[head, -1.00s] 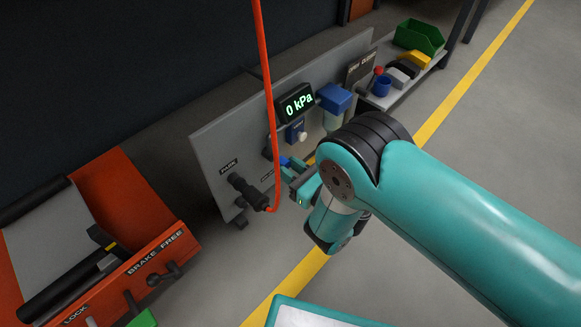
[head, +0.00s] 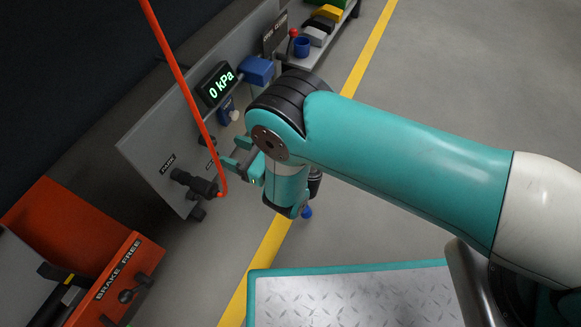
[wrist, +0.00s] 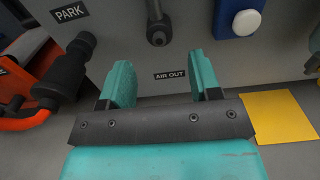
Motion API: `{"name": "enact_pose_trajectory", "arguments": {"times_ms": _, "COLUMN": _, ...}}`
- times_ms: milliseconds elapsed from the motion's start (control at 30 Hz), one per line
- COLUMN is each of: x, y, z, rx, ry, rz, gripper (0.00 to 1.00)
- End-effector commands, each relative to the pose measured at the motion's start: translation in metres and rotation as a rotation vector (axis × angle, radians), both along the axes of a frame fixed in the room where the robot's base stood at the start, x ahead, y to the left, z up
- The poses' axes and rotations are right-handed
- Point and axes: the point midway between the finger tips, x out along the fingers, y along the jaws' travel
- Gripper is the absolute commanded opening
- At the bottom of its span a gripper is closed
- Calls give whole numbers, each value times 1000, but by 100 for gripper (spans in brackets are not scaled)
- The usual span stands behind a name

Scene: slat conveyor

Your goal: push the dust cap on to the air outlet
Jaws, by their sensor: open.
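The air outlet (wrist: 158,32) is a dark stub on the grey panel, above the AIR OUT label (wrist: 170,75); no cap shows on it in the wrist view. My gripper (wrist: 160,80) is open and empty, its fingers pointing at the panel on either side of the label, below the outlet. In the head view my gripper (head: 236,153) is close to the panel and hides most of the outlet area.
A dark coupling (head: 195,184) with a red hose (head: 180,75) sits left of the outlet by the PARK label. A blue unit with a pale knob (wrist: 246,20) is to the right. The 0 kPa display (head: 216,84) is above. An orange stand (head: 85,240) is at lower left.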

Motion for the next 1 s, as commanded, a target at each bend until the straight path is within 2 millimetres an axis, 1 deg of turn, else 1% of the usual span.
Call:
{"name": "enact_pose_trajectory", "arguments": {"times_ms": 33, "x": -2, "y": -6, "z": 9, "rx": -1, "ry": 3, "rz": -1, "gripper": 57}}
{"name": "enact_pose_trajectory", "arguments": {"times_ms": 133, "x": -9, "y": -17, "z": 12, "rx": 2, "ry": 2, "rz": -6, "gripper": 57}}
{"name": "enact_pose_trajectory", "arguments": {"times_ms": 367, "x": -35, "y": -69, "z": 9, "rx": 0, "ry": 4, "rz": -8, "gripper": 57}}
{"name": "enact_pose_trajectory", "arguments": {"times_ms": 633, "x": -50, "y": -95, "z": 11, "rx": 2, "ry": 0, "rz": -6, "gripper": 57}}
{"name": "enact_pose_trajectory", "arguments": {"times_ms": 1000, "x": -62, "y": -118, "z": 10, "rx": 4, "ry": -2, "rz": -4, "gripper": 57}}
